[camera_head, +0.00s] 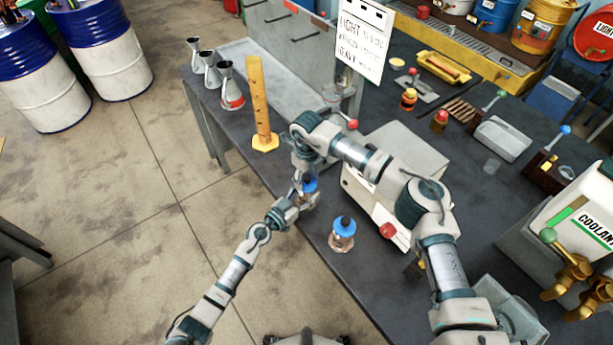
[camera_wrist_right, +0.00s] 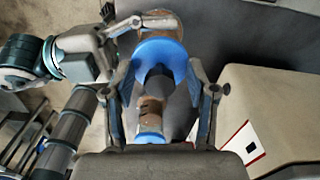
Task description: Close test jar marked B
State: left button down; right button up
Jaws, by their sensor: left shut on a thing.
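A small clear jar held near the bench edge shows in the right wrist view (camera_wrist_right: 160,20), partly hidden in the head view. My left gripper (camera_head: 296,201) is shut on this jar from the left side. A blue lid (camera_head: 309,185) with a dark knob sits at the jar's top; it also shows in the right wrist view (camera_wrist_right: 160,62). My right gripper (camera_wrist_right: 162,82) has one finger on each side of the lid; I cannot tell whether they touch it. A second blue-lidded jar (camera_head: 342,240) stands on the bench nearby. I cannot read any jar marking.
A white-grey machine (camera_head: 362,205) with a red knob stands close to the right. A yellow-footed wooden column (camera_head: 262,100) and several metal flasks (camera_head: 231,88) stand at the back left of the bench (camera_head: 355,290). Open floor lies left of the bench.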

notch_tip(320, 180, up, 12)
dwell(0.6)
pick_arm(q)
jog(key=shift+c, duration=1.6)
grip_release()
pick_arm(e)
jog(key=shift+w, duration=0.1)
pick_arm(q)
jog(key=v, duration=1.2)
pick_arm(e)
jog(key=shift+a, duration=0.1)
pick_arm(q)
jog(key=shift+f, duration=0.1)
